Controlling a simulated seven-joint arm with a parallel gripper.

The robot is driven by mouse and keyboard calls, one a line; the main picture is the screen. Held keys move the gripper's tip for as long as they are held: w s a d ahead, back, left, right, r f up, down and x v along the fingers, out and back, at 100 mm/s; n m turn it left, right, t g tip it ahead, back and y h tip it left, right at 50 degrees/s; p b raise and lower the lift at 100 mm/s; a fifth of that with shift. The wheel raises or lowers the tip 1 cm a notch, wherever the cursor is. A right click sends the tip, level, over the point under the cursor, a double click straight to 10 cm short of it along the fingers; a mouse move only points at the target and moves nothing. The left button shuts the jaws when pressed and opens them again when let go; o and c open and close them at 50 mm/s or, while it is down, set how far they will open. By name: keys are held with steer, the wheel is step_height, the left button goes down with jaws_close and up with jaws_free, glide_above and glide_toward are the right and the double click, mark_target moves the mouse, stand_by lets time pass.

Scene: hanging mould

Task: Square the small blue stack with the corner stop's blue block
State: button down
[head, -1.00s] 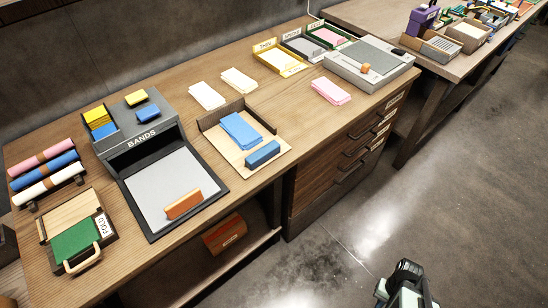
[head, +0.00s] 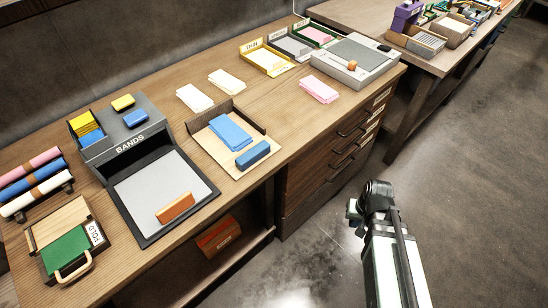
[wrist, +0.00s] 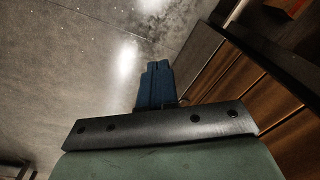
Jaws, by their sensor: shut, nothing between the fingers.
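The small blue stack (head: 230,131) lies flat on the pale base of the corner stop (head: 202,140). It sits askew, with its sheets slightly fanned. Dark walls stand along the back left and back right of the stop. The blue block (head: 253,154) lies at the base's front right edge, apart from the stack. My gripper (wrist: 157,68) shows in the wrist view with its dark blue fingers together and empty, above the floor. In the head view my arm is right of the bench, well away from the stack; the fingertips are hard to make out there.
The bands unit with its grey pad (head: 160,185) and an orange block (head: 175,207) stands left of the stop. White stacks (head: 193,98) lie behind it and a pink stack (head: 319,90) to the right. Drawers (head: 320,175) front the bench; open floor surrounds my arm.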

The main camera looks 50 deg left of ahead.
steer(key=s+a+r+n+y, duration=0.2)
steer(key=a+r+n, duration=0.1)
steer(key=a+r, duration=0.7)
steer(key=s+a+r+n+y, duration=0.2)
steer(key=a+r+n, duration=0.2)
steer(key=a+r, duration=0.6)
steer(key=s+r+n+g, duration=0.2)
steer(key=s+r+n, duration=0.1)
steer(key=n, duration=0.7)
steer(key=s+r+n+g, duration=0.2)
steer(key=s+r+n, duration=0.1)
steer(key=n, duration=0.7)
steer(key=shift+r+n+y, duration=0.4)
steer(key=shift+r, duration=0.05)
steer(key=shift+d, duration=0.1)
